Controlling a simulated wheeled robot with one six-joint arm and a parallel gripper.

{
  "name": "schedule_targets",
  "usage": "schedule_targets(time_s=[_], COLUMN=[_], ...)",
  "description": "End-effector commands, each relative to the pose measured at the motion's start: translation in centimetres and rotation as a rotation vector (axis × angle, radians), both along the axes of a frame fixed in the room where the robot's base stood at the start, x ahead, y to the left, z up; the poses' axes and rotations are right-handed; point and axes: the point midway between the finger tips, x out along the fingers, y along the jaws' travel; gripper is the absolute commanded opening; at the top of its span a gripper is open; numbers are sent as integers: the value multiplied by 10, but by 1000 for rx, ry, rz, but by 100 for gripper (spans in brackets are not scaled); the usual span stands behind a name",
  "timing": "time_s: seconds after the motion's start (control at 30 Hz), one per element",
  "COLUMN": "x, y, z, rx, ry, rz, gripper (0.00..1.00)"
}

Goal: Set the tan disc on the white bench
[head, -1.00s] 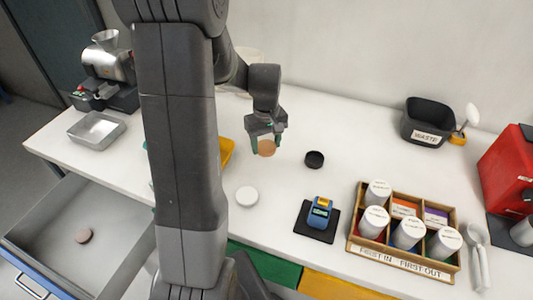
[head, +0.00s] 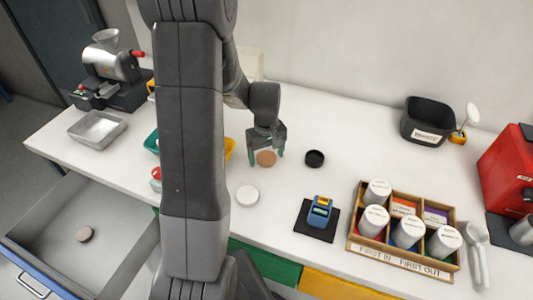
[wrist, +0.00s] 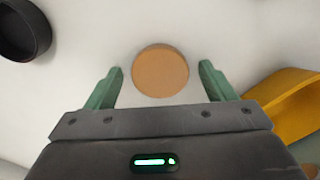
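The tan disc (head: 266,158) lies flat on the white bench (head: 330,205), left of a black round cup. In the wrist view the tan disc (wrist: 160,71) sits just beyond and between my green fingertips, with a gap on each side. My gripper (head: 266,157) is open over the bench, and its fingers (wrist: 160,85) do not touch the disc.
A black cup (head: 315,159) and a white disc (head: 247,196) lie close by. A yellow bin (wrist: 285,103) is near the right finger in the wrist view. A blue device (head: 319,211) and a wooden jar rack (head: 352,229) stand to the right. An open drawer (head: 125,268) holds a pinkish disc (head: 85,234).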

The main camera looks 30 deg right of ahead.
Motion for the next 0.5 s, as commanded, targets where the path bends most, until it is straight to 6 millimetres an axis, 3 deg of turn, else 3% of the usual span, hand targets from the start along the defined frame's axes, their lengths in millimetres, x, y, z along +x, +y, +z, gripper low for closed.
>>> schedule_targets(time_s=[0.37, 0.5], x=[0, 1], y=[0, -1], z=[7, 26], rx=[-1, -4], ry=[-1, -5], rz=[0, 0], gripper=[76, 76])
